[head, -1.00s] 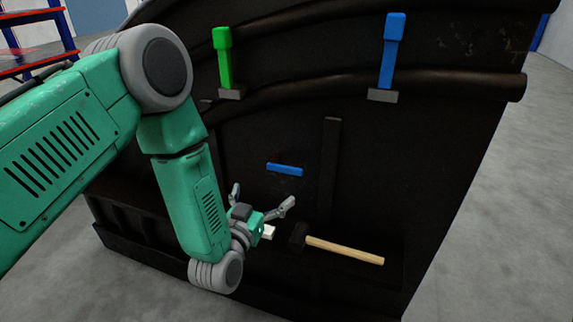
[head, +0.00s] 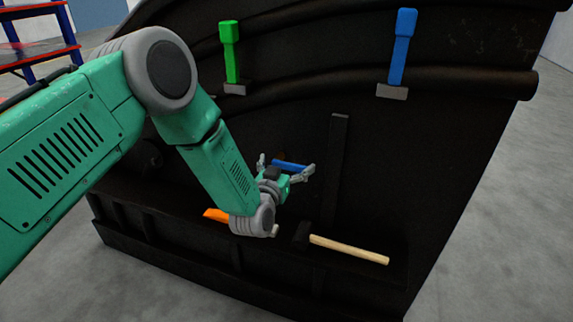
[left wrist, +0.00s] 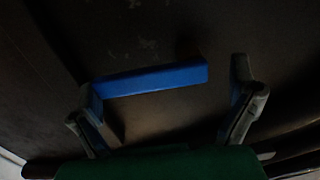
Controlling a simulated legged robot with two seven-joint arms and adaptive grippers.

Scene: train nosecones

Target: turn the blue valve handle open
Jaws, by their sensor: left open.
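A short, flat blue handle (head: 290,166) lies roughly level on the dark panel, in the middle of the head view. In the left wrist view the blue handle (left wrist: 155,79) stretches across the space between the fingers, its left end close to the left finger. My left gripper (head: 287,168) is open, with its two fingers spread at either side of the handle. I cannot tell whether a finger touches it. A larger upright blue lever (head: 403,48) on a grey base stands higher on the right. My right gripper is not in view.
A green lever (head: 231,52) stands at the upper left. A hammer with a wooden handle (head: 349,249) lies on the ledge below right of my gripper. An orange object (head: 215,214) is partly hidden behind my arm. A dark upright bar (head: 337,170) is right of the blue handle.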

